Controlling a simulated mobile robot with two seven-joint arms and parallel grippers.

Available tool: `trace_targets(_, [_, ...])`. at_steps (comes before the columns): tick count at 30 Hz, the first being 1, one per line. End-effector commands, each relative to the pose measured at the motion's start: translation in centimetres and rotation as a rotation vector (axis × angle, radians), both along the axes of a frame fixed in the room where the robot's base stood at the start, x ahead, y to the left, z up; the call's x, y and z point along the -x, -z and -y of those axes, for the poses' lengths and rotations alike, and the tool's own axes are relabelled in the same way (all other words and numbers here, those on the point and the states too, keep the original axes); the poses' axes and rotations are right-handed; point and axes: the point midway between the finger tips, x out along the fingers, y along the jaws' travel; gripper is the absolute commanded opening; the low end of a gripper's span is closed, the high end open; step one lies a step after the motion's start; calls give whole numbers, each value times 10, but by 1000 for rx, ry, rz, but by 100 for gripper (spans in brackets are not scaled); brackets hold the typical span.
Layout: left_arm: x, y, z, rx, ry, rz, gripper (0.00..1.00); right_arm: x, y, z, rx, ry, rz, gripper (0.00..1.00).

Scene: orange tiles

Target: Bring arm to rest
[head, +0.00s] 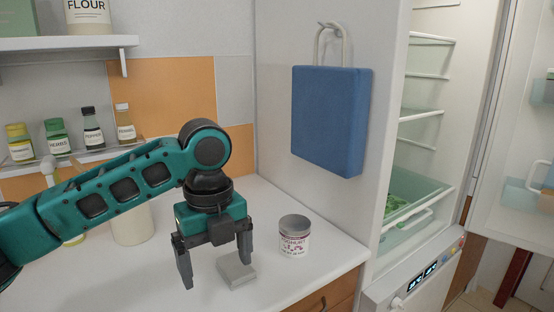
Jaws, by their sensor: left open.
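My left arm comes in from the left in the head view and bends down at the wrist. My left gripper (217,265) points down over the white counter (330,248). Its two dark fingers are apart, with nothing held between them. A small grey block (237,271) sits on the counter beside the right finger; I cannot tell whether they touch. A yoghurt can (294,240) stands upright on the counter to the right of the gripper, apart from it. My right gripper does not show.
A blue bag (328,120) hangs from a hook on the white side panel. The fridge (420,130) stands open at the right. Several spice jars (57,134) stand on a rack at the left. A cream container (131,226) stands behind my arm. A shelf (65,43) with flour is above.

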Motion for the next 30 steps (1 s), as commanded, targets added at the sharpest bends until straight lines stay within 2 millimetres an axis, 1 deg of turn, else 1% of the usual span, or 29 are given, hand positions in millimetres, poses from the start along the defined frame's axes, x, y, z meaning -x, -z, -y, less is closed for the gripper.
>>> trace_targets(2, [0, 0, 0, 0, 0, 0, 94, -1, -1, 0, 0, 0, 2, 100])
trace_targets(3, [6, 14, 7, 18, -16, -5, 94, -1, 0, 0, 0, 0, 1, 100])
trace_targets(7, [17, 39, 22, 69, -84, 0, 94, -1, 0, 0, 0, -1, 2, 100])
trace_targets(11, [31, 64, 38, 134, -174, 0, 94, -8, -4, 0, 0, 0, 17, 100])
trace_targets(14, [45, 84, 50, 197, -274, -4, 94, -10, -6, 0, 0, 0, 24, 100])
trace_targets(19, [70, 115, 65, 324, -516, -23, 94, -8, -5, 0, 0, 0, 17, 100])
trace_targets(22, [84, 130, 68, 390, -687, -40, 94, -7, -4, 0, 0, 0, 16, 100])
trace_targets(25, [96, 144, 64, 447, -878, -59, 94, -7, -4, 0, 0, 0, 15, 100])
trace_targets(28, [109, 157, 55, 491, -1082, -76, 94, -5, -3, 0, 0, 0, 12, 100])
trace_targets(30, [119, 167, 44, 509, -1235, -84, 94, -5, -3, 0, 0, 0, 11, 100])
